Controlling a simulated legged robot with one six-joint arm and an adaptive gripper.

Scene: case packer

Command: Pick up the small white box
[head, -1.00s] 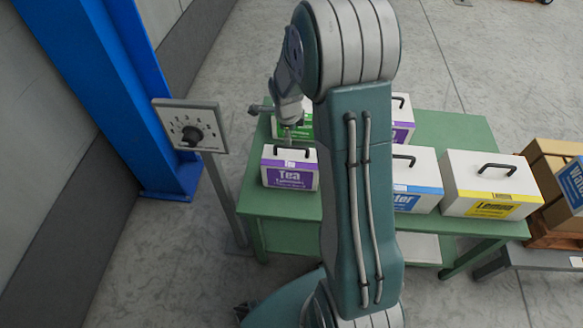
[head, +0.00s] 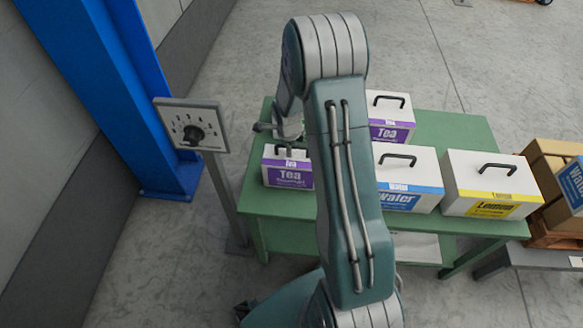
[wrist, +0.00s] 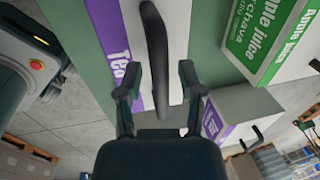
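The small white box (head: 287,173) with a purple Tea label stands at the left front of the green table in the head view. The wrist view shows its white top and purple label (wrist: 110,45) close up, with its black handle (wrist: 155,45). My gripper (wrist: 160,75) is open right above this box. Its two fingers stand apart, one on each side of the handle, and I see no grip on it.
On the green table (head: 452,142) stand a larger Tea box (head: 390,117), a Water box (head: 408,180) and a Lemon box (head: 490,184). The wrist view shows a green Apple juice box (wrist: 265,40) close by. A dial panel (head: 192,125) stands left of the table.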

